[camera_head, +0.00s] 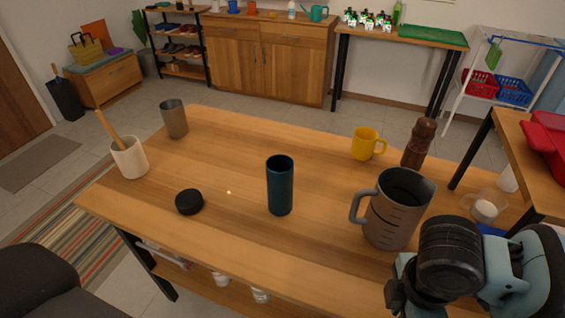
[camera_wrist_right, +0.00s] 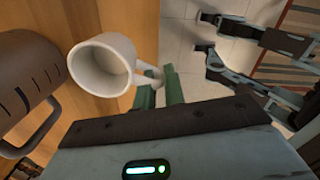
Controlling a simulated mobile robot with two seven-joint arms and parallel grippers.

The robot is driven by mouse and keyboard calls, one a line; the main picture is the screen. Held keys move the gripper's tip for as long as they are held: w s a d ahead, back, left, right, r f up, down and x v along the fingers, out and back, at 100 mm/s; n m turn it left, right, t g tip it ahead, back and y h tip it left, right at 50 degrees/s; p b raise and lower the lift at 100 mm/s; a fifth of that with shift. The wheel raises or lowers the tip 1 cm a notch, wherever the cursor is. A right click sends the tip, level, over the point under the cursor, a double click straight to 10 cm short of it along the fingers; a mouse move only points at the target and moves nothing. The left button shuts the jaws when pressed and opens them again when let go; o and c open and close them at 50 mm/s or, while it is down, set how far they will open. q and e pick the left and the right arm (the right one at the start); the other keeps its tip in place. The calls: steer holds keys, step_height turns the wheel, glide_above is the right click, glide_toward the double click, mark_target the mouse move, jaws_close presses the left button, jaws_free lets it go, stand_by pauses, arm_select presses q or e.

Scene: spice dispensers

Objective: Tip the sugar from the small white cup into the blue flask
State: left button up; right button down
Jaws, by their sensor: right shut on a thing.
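The blue flask (camera_head: 280,187) stands upright and open on the wooden table, near its middle. The small white cup (camera_wrist_right: 103,66) shows in the right wrist view, with its mouth facing the camera. I cannot tell sugar from the white inside. My right gripper (camera_wrist_right: 160,82) is shut on the cup's handle with its green fingers. In the head view my right arm is at the lower right, and the cup and fingertips cannot be made out there.
A metal measuring jug (camera_head: 392,212) stands between the flask and my right arm. A black lid (camera_head: 189,201) lies left of the flask. A yellow mug (camera_head: 363,145), a brown grinder (camera_head: 417,145) and a grey tumbler (camera_head: 174,120) stand farther back. Clear tabletop surrounds the flask.

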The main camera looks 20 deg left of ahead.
steer(key=d+r+m, duration=0.4)
steer(key=d+m, duration=0.7)
steer(key=m, duration=1)
steer(key=shift+s+d, duration=0.15)
steer(key=shift+d, duration=0.1)
steer(key=shift+a, duration=0.15)
